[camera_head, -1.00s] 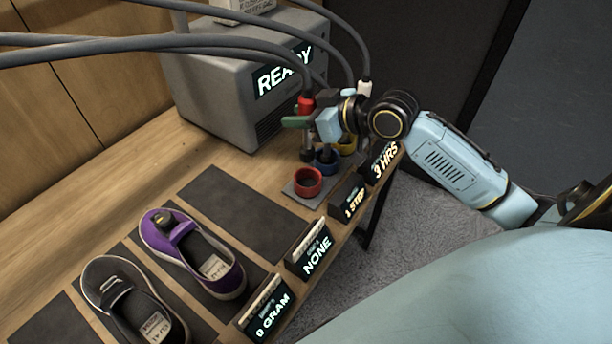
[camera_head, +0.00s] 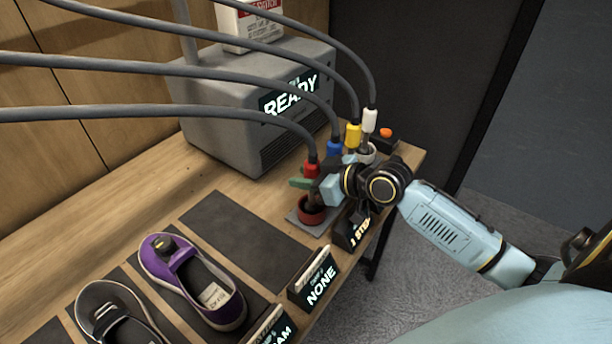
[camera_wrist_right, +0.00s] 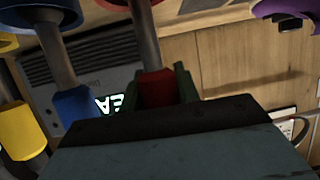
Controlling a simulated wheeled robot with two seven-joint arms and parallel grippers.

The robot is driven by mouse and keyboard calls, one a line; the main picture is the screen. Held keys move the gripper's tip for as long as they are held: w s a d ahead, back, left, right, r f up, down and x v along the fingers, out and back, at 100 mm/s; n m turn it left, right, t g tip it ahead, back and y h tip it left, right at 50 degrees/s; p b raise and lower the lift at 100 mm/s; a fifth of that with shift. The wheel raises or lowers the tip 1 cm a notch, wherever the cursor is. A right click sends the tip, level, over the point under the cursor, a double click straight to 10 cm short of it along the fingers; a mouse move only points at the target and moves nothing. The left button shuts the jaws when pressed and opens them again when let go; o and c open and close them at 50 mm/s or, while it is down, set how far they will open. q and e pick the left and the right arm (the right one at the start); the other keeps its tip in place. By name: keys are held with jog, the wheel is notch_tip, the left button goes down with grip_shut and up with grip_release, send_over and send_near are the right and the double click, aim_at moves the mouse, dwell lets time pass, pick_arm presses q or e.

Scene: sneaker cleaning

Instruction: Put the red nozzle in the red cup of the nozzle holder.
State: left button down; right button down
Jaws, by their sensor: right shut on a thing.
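The red nozzle (camera_head: 312,170) hangs at the end of a grey hose, roughly upright, with its dark tube pointing down. My right gripper (camera_head: 306,183) is shut on it; in the right wrist view the red nozzle (camera_wrist_right: 157,88) sits between the green fingers. The red cup (camera_head: 311,215) stands at the near end of the nozzle holder (camera_head: 294,216), directly below the gripper. The tube's lower end meets the cup's opening in the head view; how deep it sits is hidden. My left gripper is out of view.
The blue nozzle (camera_head: 335,149), yellow nozzle (camera_head: 353,134) and white nozzle (camera_head: 369,120) stand in a row behind, close to my wrist. The grey machine (camera_head: 215,105) reads READY. Signs line the table's edge; a purple sneaker (camera_head: 228,310) lies left.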

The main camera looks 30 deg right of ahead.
jog(key=c, duration=1)
grip_release()
jog(key=shift+s+r, duration=0.15)
jog(key=v, duration=1.1)
jog(key=shift+s+d+r+p, duration=0.1)
jog(key=shift+s+d+p, duration=0.15)
jog(key=shift+p, duration=0.15)
